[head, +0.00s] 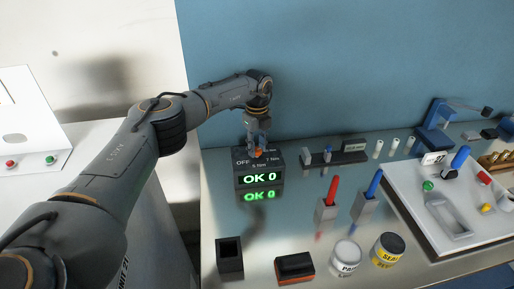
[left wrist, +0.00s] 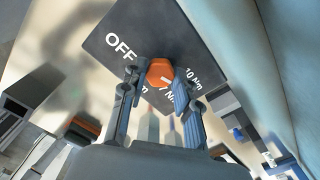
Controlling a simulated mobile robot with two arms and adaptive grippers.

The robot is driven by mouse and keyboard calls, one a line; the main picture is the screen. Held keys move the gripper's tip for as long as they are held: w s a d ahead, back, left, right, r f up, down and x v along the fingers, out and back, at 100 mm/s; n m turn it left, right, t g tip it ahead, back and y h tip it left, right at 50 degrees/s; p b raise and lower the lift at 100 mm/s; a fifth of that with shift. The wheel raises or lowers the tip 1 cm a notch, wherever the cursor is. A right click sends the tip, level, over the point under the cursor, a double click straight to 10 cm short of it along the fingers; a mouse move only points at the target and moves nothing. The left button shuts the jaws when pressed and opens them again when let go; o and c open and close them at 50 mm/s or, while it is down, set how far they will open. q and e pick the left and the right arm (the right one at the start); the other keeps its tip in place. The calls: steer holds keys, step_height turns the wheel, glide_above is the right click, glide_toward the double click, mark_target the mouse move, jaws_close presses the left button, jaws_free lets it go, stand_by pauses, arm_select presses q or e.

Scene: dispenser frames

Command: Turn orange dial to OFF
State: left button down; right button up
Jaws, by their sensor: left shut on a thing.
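The orange dial (head: 257,153) sits on top of a dark box (head: 243,183) whose front display reads "OK 0" in green. In the left wrist view the orange dial (left wrist: 159,71) has a white mark on its lower right, on the side of the 7 Nm label. The white labels OFF, 7 Nm and 10 Nm show around it; another is partly hidden by a finger. My left gripper (head: 257,142) reaches down onto the dial from above, its fingers (left wrist: 155,82) on either side of it, shut on it. My right gripper is not in view.
A black open holder (head: 230,260) and a dark block with an orange base (head: 294,267) stand nearer on the metal table. Red (head: 333,190) and blue (head: 374,184) handled tools stand in holders at right. Paint cans (head: 346,256) and a white tray (head: 408,210) lie further right. A blue wall rises behind.

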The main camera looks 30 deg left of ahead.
arm_select(q)
steer(key=m+b, duration=0.1)
steer(key=m, duration=0.2)
steer(key=shift+m, duration=0.3)
steer(key=m+b, duration=0.2)
steer(key=m, duration=0.2)
steer(key=shift+m, duration=0.3)
steer(key=m+b, duration=0.1)
steer(key=m, duration=0.3)
steer(key=m+b, duration=0.1)
steer(key=m, duration=0.6)
steer(key=shift+m+b, duration=0.3)
steer(key=shift+m, duration=0.1)
steer(key=m, duration=0.4)
steer(key=shift+w+r+m, duration=0.1)
steer(key=shift+m, duration=0.2)
steer(key=m, duration=0.4)
steer(key=shift+b, duration=0.4)
steer(key=m, duration=0.4)
steer(key=shift+m, duration=0.3)
